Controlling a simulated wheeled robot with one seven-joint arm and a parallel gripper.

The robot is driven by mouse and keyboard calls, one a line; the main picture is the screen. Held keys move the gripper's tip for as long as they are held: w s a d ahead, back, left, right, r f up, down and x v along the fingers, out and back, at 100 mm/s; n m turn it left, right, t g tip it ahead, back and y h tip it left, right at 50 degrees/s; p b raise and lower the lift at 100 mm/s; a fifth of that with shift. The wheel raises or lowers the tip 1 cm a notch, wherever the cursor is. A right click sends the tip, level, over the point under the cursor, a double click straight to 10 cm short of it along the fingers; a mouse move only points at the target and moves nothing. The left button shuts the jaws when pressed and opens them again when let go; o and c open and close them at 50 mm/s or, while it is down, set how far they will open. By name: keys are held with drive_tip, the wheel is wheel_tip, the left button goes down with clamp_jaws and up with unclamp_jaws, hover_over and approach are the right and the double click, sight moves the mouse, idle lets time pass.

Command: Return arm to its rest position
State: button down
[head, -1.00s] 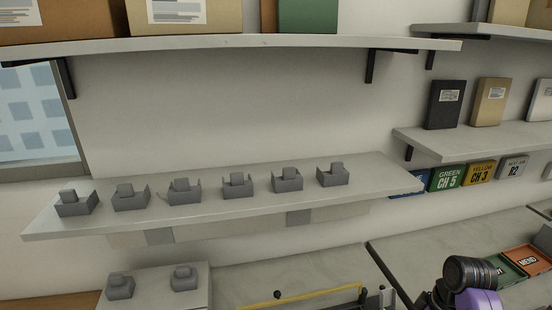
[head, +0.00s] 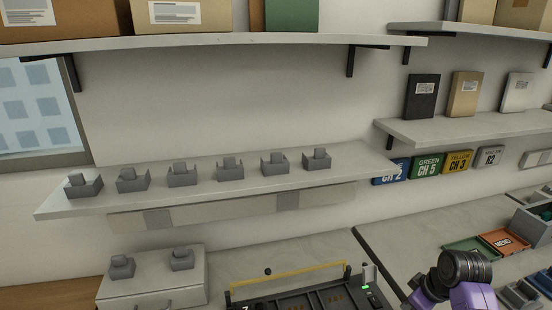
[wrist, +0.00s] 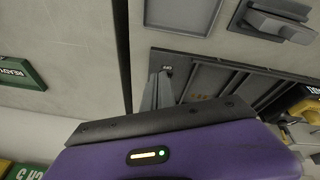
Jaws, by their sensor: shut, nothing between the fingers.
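My arm shows at the lower right of the head view as a purple link with a dark round joint (head: 466,268). My gripper is outside the head view. In the wrist view my gripper's purple housing with a dark bar fills the bottom. Its narrow grey fingers (wrist: 158,92) are shut with nothing held. They point over a dark slotted unit (wrist: 205,75), and I cannot tell the gap between them.
Several grey holders stand on the middle shelf (head: 225,199). A grey cabinet (head: 150,282) bears two more. A dark rack (head: 310,298) with a yellow bar stands on the counter. Coloured signs (head: 428,166) hang at right, above green and orange trays (head: 503,241).

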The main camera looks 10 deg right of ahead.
drive_tip(key=w+a+r+m+t+h+b, duration=0.1)
drive_tip(key=w+a+r+m+t+h, duration=0.3)
drive_tip(key=t, duration=0.4)
drive_tip(key=s+a+r+m+t+b, duration=0.1)
drive_tip(key=s+a+r+m+t, duration=0.15)
drive_tip(key=s+a, duration=0.4)
drive_tip(key=s+a+y+b, duration=0.1)
drive_tip(key=s+a, duration=0.3)
drive_tip(key=s, duration=0.7)
drive_tip(key=s+a+r+n+y+b, duration=0.1)
drive_tip(key=s+a, duration=0.4)
drive_tip(key=s, duration=0.6)
drive_tip(key=s+a+y+b, duration=0.2)
drive_tip(key=s+a, duration=0.3)
drive_tip(key=s, duration=0.6)
drive_tip(key=shift+s+r+n, duration=0.15)
drive_tip(key=shift+s+n, duration=0.15)
drive_tip(key=shift+n, duration=0.05)
drive_tip(key=c, duration=2.1)
unclamp_jaws()
drive_tip(key=shift+t, duration=0.25)
